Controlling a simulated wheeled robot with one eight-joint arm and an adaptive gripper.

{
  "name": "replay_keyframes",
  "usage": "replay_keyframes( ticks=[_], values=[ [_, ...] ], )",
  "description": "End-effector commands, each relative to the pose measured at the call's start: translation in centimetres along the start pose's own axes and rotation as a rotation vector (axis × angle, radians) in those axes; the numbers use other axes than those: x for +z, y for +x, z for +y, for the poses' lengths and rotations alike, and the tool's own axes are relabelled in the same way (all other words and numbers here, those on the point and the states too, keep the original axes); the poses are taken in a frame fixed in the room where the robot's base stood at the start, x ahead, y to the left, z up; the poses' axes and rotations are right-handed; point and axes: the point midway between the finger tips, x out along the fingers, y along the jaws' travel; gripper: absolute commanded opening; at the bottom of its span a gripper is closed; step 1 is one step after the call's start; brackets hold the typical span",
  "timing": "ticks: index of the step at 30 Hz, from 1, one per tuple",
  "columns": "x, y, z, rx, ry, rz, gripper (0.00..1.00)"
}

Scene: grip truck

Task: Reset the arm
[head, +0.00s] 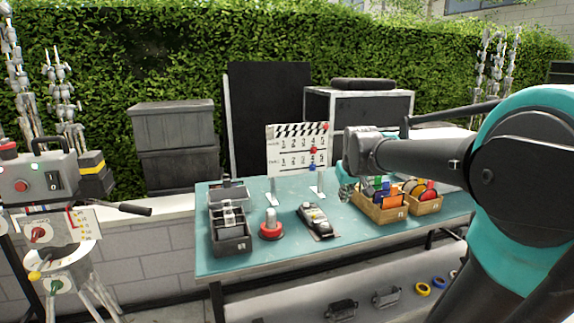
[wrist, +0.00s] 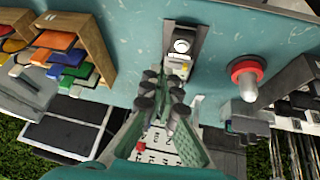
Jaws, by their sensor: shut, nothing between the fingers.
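My arm reaches in from the right edge of the head view, and my gripper (head: 346,192) hangs above the teal workbench (head: 270,262), by the left side of a wooden box. In the wrist view my gripper (wrist: 161,90) shows its dark-tipped fingers close together with nothing between them. It is apart from the objects on the bench. A grey handheld device (head: 317,221) lies in front of it on the bench; it also shows in the wrist view (wrist: 182,48).
A clapper-style board (head: 292,150) stands at the bench's back. A red-based knob (head: 271,226) and a dark tray (head: 230,236) are on the left. Wooden boxes (head: 381,212) with coloured items are on the right. A control stand (head: 45,185) stands at far left.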

Motion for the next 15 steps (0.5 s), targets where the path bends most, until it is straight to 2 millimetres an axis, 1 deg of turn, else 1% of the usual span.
replay_keyframes(
  ticks=[1,2,3,5,6,8,9,12,15],
  values=[
    [3.4,1.4,-0.4,-0.004,0.019,-0.017,0.0],
    [5.3,2.2,-0.7,-0.006,0.033,-0.027,0.0],
    [7.9,3.1,-1.1,-0.009,0.05,-0.042,0.0],
    [11.8,4.4,-1.7,-0.013,0.075,-0.062,0.0],
    [14.4,5.1,-2.1,-0.016,0.09,-0.076,0.0],
    [18.1,6.0,-2.7,-0.019,0.113,-0.095,0.0],
    [20.4,6.5,-3.0,-0.02,0.126,-0.107,0.0],
    [25.0,7.3,-3.9,-0.024,0.154,-0.131,0.0],
    [28.1,7.7,-4.4,-0.026,0.172,-0.146,0.0]
  ],
)
